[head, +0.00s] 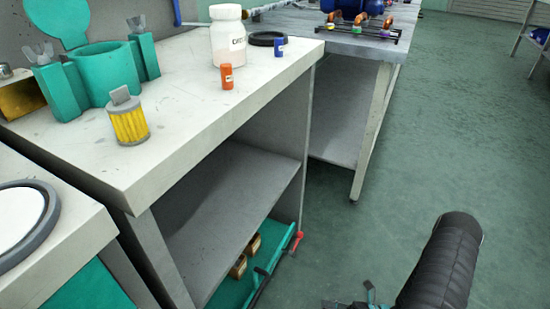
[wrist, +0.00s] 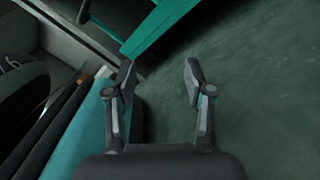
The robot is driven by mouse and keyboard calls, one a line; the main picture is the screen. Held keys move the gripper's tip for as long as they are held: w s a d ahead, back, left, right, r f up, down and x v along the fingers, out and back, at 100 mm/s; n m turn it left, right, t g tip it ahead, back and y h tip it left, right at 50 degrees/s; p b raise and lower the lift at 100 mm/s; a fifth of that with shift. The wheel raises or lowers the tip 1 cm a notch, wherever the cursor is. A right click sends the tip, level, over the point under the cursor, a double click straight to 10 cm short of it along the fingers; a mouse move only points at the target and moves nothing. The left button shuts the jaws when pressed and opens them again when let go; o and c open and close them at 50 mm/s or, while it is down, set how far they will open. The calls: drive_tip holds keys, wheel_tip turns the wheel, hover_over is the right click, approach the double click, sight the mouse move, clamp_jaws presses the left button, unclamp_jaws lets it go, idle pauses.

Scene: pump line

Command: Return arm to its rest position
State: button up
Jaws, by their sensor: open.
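My gripper (wrist: 160,75) is open and empty in the wrist view, with its two fingers spread apart over the green floor. In the head view, part of my dark arm (head: 440,262) shows at the bottom right, beside the workbench and over the floor. A bit of my gripper shows at the bottom edge there, mostly cut off. Nothing is between the fingers.
A white workbench (head: 185,120) holds a teal housing (head: 105,72), a yellow filter (head: 128,120), a white bottle (head: 229,40), an orange cylinder (head: 227,77) and a blue one (head: 280,46).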

drive_tip(key=s+d+r+n+g+h+p, duration=0.25)
drive_tip(key=r+n+h, duration=0.45)
drive_tip(key=r+n, duration=0.65)
drive_tip(key=s+d+r+n+g+h+p, duration=0.1)
drive_tip(key=d+r+n+g+h+p, duration=0.2)
drive_tip(key=r+n+h, duration=1.05)
drive_tip(key=s+a+r+t+p, duration=0.1)
drive_tip(key=a+r+t, duration=0.1)
drive_tip(key=r, duration=0.8)
drive_tip(key=s+a+r+n+t+y+p, duration=0.1)
drive_tip(key=s+a+r+t, duration=0.1)
drive_tip(key=r, duration=0.8)
drive_tip(key=s+a+r+t+y+p, duration=0.1)
drive_tip(key=r+t, duration=0.3)
drive_tip(key=r, duration=0.6)
drive_tip(key=shift+s+a+r+n+p, duration=0.4)
drive_tip(key=shift+s+a+p, duration=0.15)
drive_tip(key=shift+a, duration=0.35)
